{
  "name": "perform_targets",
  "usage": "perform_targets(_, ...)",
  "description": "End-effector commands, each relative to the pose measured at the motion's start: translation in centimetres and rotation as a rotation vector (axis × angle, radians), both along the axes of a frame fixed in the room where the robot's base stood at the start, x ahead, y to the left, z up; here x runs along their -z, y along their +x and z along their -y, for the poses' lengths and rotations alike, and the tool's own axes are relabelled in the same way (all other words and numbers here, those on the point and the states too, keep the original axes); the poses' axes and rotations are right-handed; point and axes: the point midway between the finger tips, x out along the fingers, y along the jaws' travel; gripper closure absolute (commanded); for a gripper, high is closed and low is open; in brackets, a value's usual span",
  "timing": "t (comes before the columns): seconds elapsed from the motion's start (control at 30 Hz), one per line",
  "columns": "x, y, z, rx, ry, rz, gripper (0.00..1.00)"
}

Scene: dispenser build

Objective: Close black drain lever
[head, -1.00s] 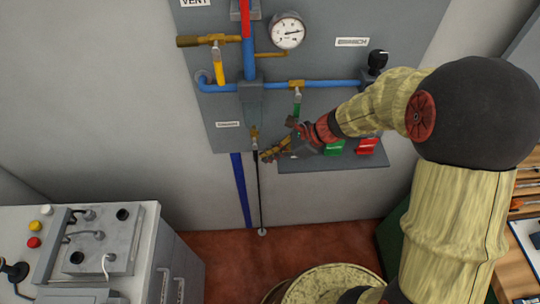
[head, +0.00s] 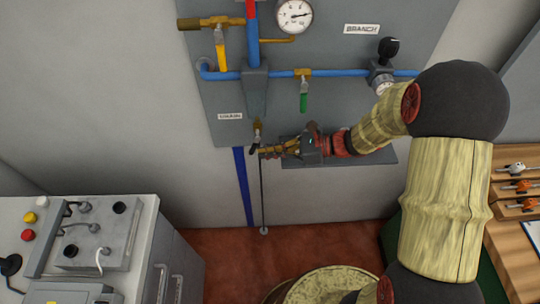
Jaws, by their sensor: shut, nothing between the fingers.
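The brass drain valve (head: 257,130) sits low on the grey panel, below the blue piping. Its small black lever (head: 254,149) shows just under the valve body, angled down to the left. Part of it may be hidden by my fingers. My gripper (head: 266,153) is shut and empty, reaching in from the right with its fingertips right beside the lever. I cannot tell whether they touch it.
A green-handled valve (head: 303,98) hangs above my gripper, and a yellow-handled valve (head: 220,45) is upper left. A grey shelf (head: 375,157) lies behind my wrist. A thin drain line (head: 263,195) runs to the floor. A machine cabinet (head: 140,240) stands lower left.

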Motion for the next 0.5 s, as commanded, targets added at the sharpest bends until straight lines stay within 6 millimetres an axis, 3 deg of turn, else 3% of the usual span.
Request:
perform_targets(0.23, 0.4, 0.1, -1.3, 0.001, 0.216, 0.005, 1.00)
perform_targets(0.5, 0.0, 0.1, -2.9, 0.000, 0.223, 0.007, 1.00)
